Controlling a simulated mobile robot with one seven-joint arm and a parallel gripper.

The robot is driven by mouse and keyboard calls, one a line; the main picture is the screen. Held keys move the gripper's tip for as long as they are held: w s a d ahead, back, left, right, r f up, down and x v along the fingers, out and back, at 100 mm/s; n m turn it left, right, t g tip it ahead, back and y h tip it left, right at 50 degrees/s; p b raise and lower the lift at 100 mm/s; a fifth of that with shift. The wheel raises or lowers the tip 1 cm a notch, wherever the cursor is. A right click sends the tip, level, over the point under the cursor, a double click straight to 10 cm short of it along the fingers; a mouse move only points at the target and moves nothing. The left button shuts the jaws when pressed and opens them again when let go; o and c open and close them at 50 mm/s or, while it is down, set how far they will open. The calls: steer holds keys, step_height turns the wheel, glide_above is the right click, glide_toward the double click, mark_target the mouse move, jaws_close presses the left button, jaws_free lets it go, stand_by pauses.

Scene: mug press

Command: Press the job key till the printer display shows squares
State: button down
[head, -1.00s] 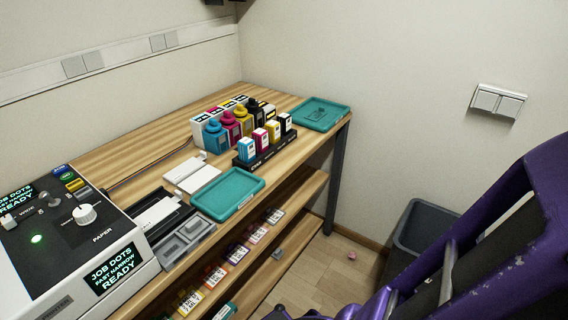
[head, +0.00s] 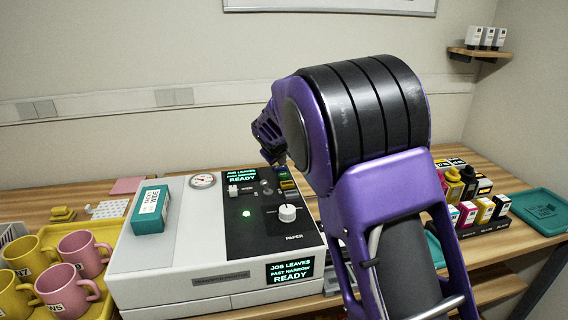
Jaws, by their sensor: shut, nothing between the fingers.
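The printer (head: 215,270) stands on the table with a white case and a black control panel. Its front display (head: 289,271) reads JOB LEAVES, FAST NARROW, READY. The top display (head: 241,176) shows the same text. My gripper (head: 279,160) is shut and points down just above these keys. I cannot tell whether its tips touch a key.
The panel also has a white PAPER knob (head: 287,213), a lit green lamp (head: 246,213) and a slider (head: 233,191). A teal box (head: 150,210) lies on the printer's left top beside a gauge (head: 202,181). Mugs (head: 85,252) stand at left; ink bottles (head: 470,185) stand at right.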

steer(key=shift+s+d+r+p, duration=0.15)
steer(key=shift+d+r, duration=0.1)
steer(key=shift+r, duration=0.2)
steer(key=shift+s+d+r+p, duration=0.15)
steer(key=shift+d+r, duration=0.1)
steer(key=shift+r, duration=0.2)
steer(key=shift+w+r, duration=0.1)
steer(key=shift+r, duration=0.05)
step_height(320, 180, up, 5)
steer(key=p, duration=0.3)
